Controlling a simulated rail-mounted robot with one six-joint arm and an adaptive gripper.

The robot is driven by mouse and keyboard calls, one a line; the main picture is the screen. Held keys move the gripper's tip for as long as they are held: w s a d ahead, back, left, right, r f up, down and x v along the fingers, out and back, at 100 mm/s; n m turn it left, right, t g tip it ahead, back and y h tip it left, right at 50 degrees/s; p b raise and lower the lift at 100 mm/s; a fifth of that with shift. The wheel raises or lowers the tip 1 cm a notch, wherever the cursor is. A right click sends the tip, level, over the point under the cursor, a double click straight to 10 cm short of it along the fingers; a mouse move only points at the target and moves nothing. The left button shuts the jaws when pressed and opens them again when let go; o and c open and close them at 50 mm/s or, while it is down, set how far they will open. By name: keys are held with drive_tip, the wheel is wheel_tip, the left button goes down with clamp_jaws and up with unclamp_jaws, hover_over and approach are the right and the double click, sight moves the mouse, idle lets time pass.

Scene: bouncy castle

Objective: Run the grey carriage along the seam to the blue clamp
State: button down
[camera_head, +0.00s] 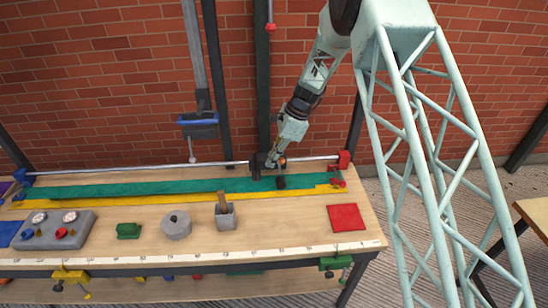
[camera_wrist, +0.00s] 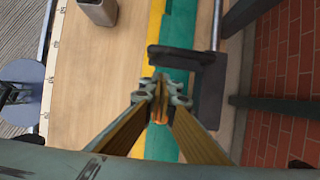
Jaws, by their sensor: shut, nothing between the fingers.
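The dark grey carriage (camera_head: 257,167) sits on the long metal rail (camera_head: 130,167), toward its right end. The blue clamp (camera_head: 24,178) is at the rail's far left end. The seam runs below the rail, where the green strip (camera_head: 130,189) meets the yellow strip (camera_head: 100,202). My gripper (camera_head: 272,163) is shut and empty, just right of the carriage. In the wrist view, my fingertips (camera_wrist: 162,92) are close together beside the carriage (camera_wrist: 209,100) and its flat plate (camera_wrist: 180,56). I cannot tell whether they touch it.
A red clamp (camera_head: 345,159) holds the rail's right end. On the bench are a control box (camera_head: 55,229), a green block (camera_head: 128,231), a grey round weight (camera_head: 177,226), a grey holder (camera_head: 225,216) and a red square (camera_head: 346,218).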

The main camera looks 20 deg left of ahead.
drive_tip(key=shift+x, duration=2.85)
drive_tip(key=shift+a, duration=0.1)
